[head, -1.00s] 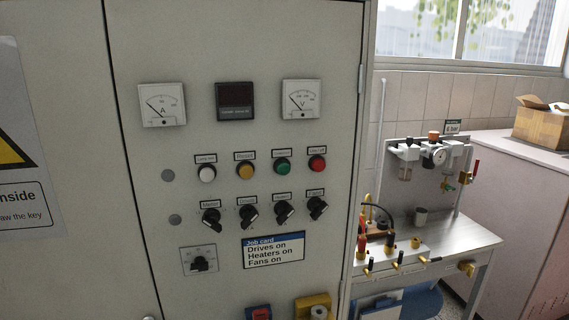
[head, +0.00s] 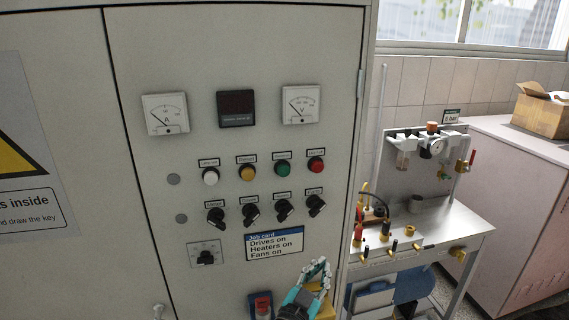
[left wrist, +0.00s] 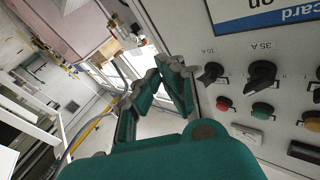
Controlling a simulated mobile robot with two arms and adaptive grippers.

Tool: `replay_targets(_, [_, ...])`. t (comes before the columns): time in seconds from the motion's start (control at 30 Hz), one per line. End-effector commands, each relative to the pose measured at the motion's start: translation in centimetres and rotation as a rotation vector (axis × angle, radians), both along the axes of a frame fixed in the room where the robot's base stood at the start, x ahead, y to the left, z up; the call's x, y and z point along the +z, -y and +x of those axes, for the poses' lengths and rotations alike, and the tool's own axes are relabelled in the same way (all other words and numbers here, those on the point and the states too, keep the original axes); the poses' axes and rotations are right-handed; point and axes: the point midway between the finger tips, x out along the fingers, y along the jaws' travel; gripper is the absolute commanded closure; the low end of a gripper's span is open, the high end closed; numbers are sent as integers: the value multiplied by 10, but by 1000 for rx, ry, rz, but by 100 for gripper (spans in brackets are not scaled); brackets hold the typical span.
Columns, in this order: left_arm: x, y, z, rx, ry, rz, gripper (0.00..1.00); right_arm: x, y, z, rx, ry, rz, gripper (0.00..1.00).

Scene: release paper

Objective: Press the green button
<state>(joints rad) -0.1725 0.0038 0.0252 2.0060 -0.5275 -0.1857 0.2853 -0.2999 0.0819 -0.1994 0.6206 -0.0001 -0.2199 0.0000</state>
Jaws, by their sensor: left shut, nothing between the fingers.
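The green button (head: 283,168) is on the grey cabinet door, in the row of round buttons, between the yellow button (head: 247,173) and the red button (head: 317,165). In the left wrist view, which is turned upside down, the green button (left wrist: 263,110) shows right of the red one (left wrist: 223,103). My left gripper (head: 319,266) is shut and empty, low in front of the cabinet, below the green button and apart from it. Its teal fingers (left wrist: 165,80) show beside the panel in the left wrist view. My right gripper is not in view.
Black rotary switches (head: 283,210) sit under the buttons, above a job card (head: 273,244). A red switch (head: 263,304) and a yellow part (head: 327,311) are low on the door. A metal bench (head: 462,237) with fittings stands to the right.

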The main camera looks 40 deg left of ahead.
Motion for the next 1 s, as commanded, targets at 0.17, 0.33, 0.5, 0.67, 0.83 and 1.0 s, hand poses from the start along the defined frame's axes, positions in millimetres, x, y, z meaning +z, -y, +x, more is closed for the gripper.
replay_targets(0.17, [118,-13,-23,45,207,30,100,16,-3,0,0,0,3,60])
replay_targets(0.33, [184,-21,-48,75,334,52,100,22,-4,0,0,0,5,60])
replay_targets(0.5, [209,-24,-61,89,386,62,100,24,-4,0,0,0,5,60])
replay_targets(0.67, [211,-24,-62,90,391,62,100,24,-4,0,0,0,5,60])
replay_targets(0.83, [211,-24,-62,90,391,62,100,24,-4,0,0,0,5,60])
replay_targets(1.0, [211,-29,-57,89,390,65,100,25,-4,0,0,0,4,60])
